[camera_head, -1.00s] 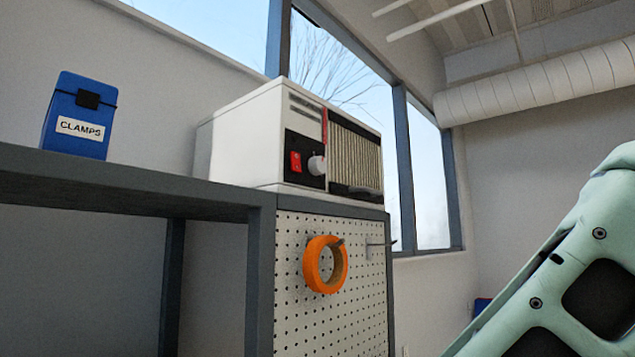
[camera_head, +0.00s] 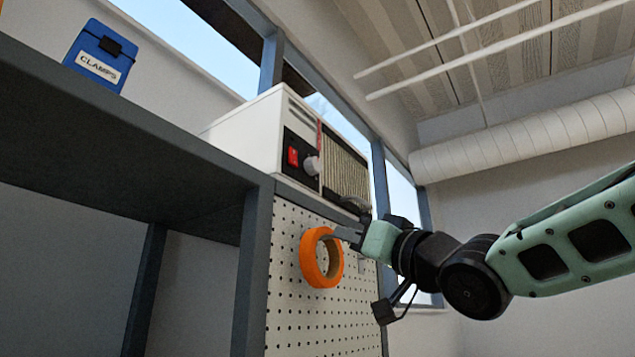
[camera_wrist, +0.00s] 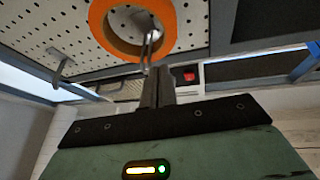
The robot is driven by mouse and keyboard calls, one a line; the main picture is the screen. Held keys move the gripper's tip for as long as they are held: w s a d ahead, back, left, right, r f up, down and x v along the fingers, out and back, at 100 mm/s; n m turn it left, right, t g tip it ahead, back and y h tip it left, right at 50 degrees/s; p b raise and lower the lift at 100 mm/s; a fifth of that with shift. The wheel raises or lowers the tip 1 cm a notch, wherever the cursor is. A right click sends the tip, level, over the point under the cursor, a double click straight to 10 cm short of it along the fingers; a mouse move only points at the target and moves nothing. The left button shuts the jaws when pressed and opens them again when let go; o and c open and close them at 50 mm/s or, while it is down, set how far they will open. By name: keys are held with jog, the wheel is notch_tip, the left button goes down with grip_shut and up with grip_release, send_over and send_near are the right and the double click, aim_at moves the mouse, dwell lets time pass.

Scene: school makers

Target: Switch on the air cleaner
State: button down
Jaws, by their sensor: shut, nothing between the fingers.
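The air cleaner (camera_head: 250,130) is a white box with a pleated filter grille (camera_head: 345,165) on its front, standing on top of the shelf unit. Its black panel carries a red switch (camera_head: 293,156) and a grey knob (camera_head: 312,166). The red switch also shows small in the wrist view (camera_wrist: 190,76). I cannot tell the switch's position. My gripper (camera_head: 340,234) is shut and empty. In the head view it appears below and right of the switch, by the orange tape roll (camera_head: 309,262). In the wrist view its fingers (camera_wrist: 156,88) point toward the panel area.
The orange tape roll hangs on a hook on the white pegboard (camera_head: 285,300), close to my fingers. Another peg hook (camera_wrist: 62,68) sticks out nearby. A blue clamps box (camera_head: 100,55) stands on the dark shelf (camera_head: 120,120) at left. Free air lies right of the unit.

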aim_at(294, 158)
jog(key=s+d+r+n+g+y, duration=0.1)
jog(key=s+r+n+y, duration=0.3)
jog(key=r, duration=0.5)
jog(key=shift+d+g+y, duration=0.3)
jog(key=shift+d+y, duration=0.35)
jog(key=shift+y, duration=0.15)
jog(key=shift+r, duration=0.1)
jog(key=p+x, duration=0.3)
jog(key=x, duration=0.1)
jog(key=f+p+x, duration=0.1)
jog(key=p+x, duration=0.2)
jog(key=x, duration=0.1)
jog(key=w+a+p+x, duration=0.1)
jog(key=p+x, duration=0.2)
jog(key=x, duration=0.1)
jog(key=shift+a+f, duration=0.1)
jog(key=shift+f, duration=0.1)
jog(key=shift+w+a+f, duration=0.2)
jog(key=shift+w+a, duration=0.1)
jog(key=shift+a, duration=0.1)
jog(key=shift+f, duration=0.1)
